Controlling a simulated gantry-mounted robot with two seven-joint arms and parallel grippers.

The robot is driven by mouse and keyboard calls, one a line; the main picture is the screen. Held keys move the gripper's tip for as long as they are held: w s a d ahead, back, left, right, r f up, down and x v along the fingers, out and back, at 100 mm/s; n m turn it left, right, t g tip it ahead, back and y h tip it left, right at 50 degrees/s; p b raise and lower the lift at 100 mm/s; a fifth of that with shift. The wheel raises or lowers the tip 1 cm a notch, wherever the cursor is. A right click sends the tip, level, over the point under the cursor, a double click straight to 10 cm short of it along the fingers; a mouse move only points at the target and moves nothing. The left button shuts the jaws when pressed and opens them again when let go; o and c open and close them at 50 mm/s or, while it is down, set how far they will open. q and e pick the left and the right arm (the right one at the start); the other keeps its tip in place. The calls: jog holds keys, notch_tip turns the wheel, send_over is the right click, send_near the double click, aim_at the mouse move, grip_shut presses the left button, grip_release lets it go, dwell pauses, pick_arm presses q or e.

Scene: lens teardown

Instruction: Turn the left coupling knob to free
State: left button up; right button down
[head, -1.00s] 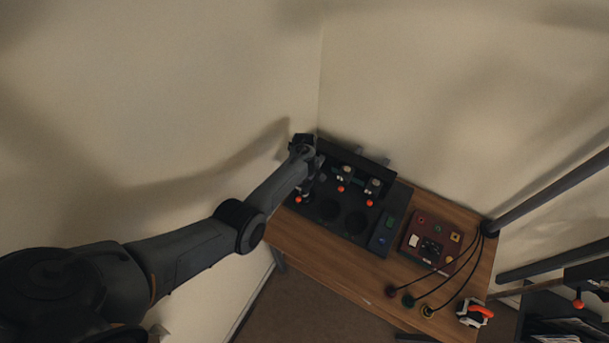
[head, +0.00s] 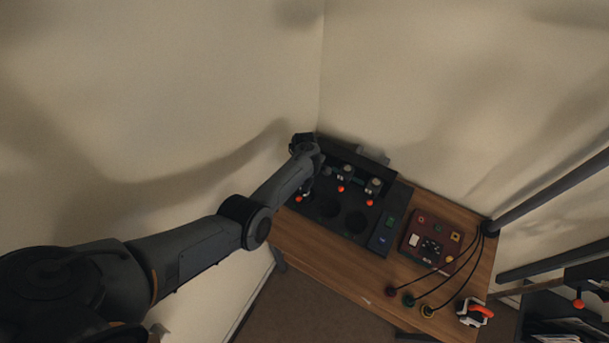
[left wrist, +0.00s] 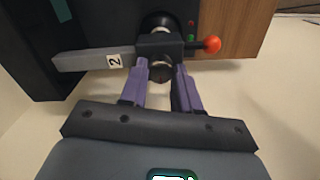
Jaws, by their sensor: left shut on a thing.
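The black coupling unit (head: 330,209) stands on the wooden table against the wall. The leftmost coupling is mostly hidden by my left arm; its red ball handle (head: 299,198) shows below my left gripper (head: 307,186). In the left wrist view, the purple fingers of my left gripper (left wrist: 161,70) are shut on a small dark knob (left wrist: 160,74), one finger on each side. Behind it is a dark block with a grey bar (left wrist: 85,59) labelled "2" to the left and a red ball (left wrist: 212,44) to the right. My right gripper is not in view.
Two more couplings with red balls (head: 341,188) (head: 369,202) stand to the right. A maroon box (head: 430,240) is further right, with cables ending in plugs (head: 408,300) on the table. An orange-and-white tool (head: 475,313) lies at the right corner. Walls close in behind and left.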

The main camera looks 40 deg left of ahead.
pick_arm(q)
jog(key=o, duration=1.1)
jog(key=shift+c, duration=0.2)
notch_tip(320, 180, up, 11)
jog(key=p, duration=0.3)
jog(key=shift+f, duration=0.15)
